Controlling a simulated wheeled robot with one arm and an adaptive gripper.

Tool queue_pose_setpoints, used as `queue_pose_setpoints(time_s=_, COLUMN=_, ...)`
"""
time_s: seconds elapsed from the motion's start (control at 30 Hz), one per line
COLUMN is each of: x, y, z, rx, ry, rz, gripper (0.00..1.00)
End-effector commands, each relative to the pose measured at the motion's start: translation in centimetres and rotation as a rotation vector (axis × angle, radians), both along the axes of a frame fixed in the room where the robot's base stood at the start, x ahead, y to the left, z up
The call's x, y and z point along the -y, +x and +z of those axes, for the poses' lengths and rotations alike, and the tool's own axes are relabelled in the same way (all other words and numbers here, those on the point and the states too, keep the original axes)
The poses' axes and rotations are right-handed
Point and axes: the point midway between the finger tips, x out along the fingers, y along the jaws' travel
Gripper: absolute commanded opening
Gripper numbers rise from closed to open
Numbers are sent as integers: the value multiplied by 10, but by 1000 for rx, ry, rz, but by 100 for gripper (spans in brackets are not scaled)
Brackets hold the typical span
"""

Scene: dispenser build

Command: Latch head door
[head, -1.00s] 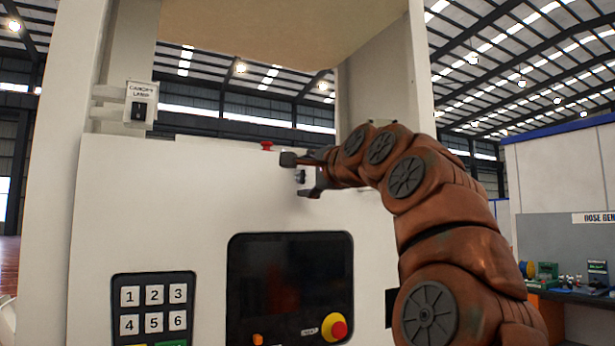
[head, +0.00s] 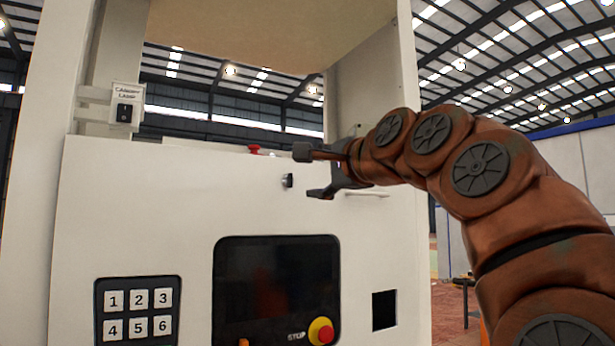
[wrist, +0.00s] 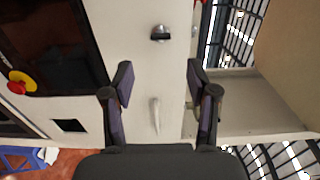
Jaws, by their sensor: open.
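The white head door (head: 150,200) is the upper front panel of the machine; in the head view it looks flush, but I cannot tell whether it is latched. A small dark latch knob (head: 287,181) sits near its top edge. My gripper (head: 312,172) is open and empty, just right of the knob, its fingers pointing left. In the wrist view the knob (wrist: 160,33) lies beyond and between the open fingertips (wrist: 160,78), apart from them. A pale bar handle (head: 367,194) is right of the knob, partly behind my gripper; the wrist view shows it whole (wrist: 155,115).
Below are a dark screen (head: 275,290), a keypad (head: 138,312), a yellow-red stop button (head: 321,331) and a square opening (head: 384,310). A red button (head: 254,149) stands at the top edge. A lamp switch (head: 124,112) is at upper left. A canopy (head: 270,30) overhangs.

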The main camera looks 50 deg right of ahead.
Motion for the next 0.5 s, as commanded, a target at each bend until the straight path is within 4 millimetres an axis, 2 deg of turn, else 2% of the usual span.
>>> queue_pose_setpoints(time_s=0.1, x=-6, y=-17, z=1, rx=4, ry=-1, rz=0, gripper=58)
queue_pose_setpoints(time_s=0.2, x=-9, y=-25, z=2, rx=5, ry=-2, rz=-1, gripper=58)
queue_pose_setpoints(time_s=0.5, x=-9, y=-28, z=1, rx=3, ry=0, rz=0, gripper=58)
